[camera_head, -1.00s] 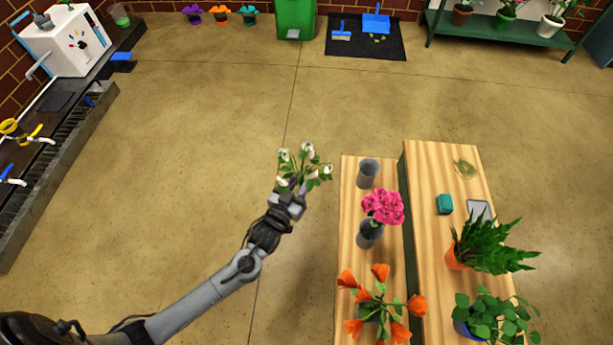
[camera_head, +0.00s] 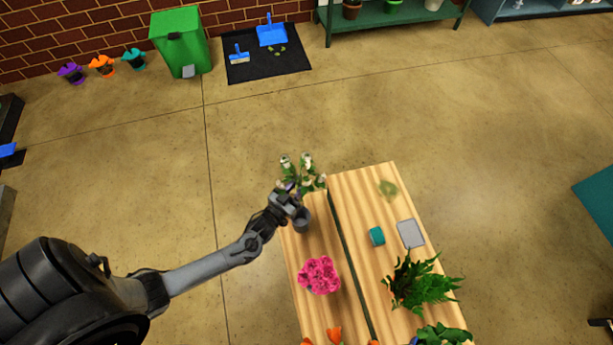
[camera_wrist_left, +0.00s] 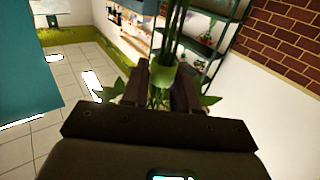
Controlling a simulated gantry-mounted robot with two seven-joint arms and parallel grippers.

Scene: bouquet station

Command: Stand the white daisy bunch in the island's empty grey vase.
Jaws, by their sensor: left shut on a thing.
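The white daisy bunch (camera_head: 307,170) has pale blooms and green leaves. My left gripper (camera_head: 290,196) is shut on its stems at the far left end of the island. In the left wrist view the green stems (camera_wrist_left: 170,50) stand between the two fingers (camera_wrist_left: 165,92), with a light green band around them. The empty grey vase (camera_head: 302,222) stands on the island (camera_head: 312,240), just below and right of the gripper in the head view. The bunch is apart from the vase. My right gripper is not in view.
A pink bouquet (camera_head: 319,276) stands nearer on the same plank, with orange flowers (camera_head: 335,335) at the bottom edge. A teal block (camera_head: 377,236), a grey flat item (camera_head: 410,233) and a fern (camera_head: 420,284) are on the right plank. Open floor lies left of the island.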

